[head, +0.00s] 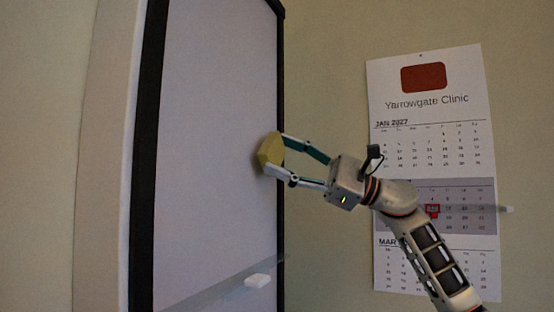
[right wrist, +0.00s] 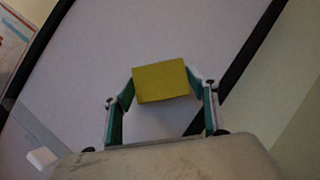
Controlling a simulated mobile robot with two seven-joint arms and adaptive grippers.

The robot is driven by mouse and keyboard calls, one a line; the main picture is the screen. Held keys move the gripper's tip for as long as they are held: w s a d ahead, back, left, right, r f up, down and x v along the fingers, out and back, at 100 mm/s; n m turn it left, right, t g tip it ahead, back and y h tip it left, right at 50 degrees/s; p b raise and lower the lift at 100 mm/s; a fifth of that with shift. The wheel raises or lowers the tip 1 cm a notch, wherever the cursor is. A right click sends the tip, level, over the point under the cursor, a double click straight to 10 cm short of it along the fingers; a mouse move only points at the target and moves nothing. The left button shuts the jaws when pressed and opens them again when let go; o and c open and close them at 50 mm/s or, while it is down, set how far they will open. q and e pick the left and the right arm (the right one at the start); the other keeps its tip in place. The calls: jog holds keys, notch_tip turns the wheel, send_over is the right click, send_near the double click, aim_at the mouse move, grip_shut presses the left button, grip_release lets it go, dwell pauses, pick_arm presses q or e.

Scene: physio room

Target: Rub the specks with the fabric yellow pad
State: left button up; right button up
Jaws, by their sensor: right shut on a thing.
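The yellow pad (head: 269,149) is a small block held between the fingers of my right gripper (head: 280,156). In the head view it is at the right part of the whiteboard (head: 215,110), near the dark frame; I cannot tell for sure whether it touches the surface. In the right wrist view the pad (right wrist: 161,81) sits between the fingertips of the right gripper (right wrist: 161,85), with the pale board behind it. No specks can be made out on the board in either view. My left gripper is not in view.
A white block (head: 258,281) rests on the ledge (head: 215,292) at the board's lower edge. It also shows in the right wrist view (right wrist: 42,157). A wall calendar (head: 433,150) hangs to the right, behind my right arm. A black frame (head: 280,90) edges the board.

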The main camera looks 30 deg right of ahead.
jog(key=shift+s+d+b, duration=0.3)
jog(key=shift+s+d, duration=0.7)
jog(key=shift+s, duration=0.2)
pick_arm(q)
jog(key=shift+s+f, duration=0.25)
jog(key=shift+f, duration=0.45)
pick_arm(e)
jog(key=shift+s+d, duration=0.25)
jog(key=shift+s, duration=0.2)
jog(key=shift+s+d, duration=0.1)
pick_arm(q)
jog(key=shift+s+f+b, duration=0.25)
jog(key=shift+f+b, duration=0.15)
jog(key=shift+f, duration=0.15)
pick_arm(e)
jog(key=shift+s+d, duration=0.85)
jog(key=shift+s, duration=0.25)
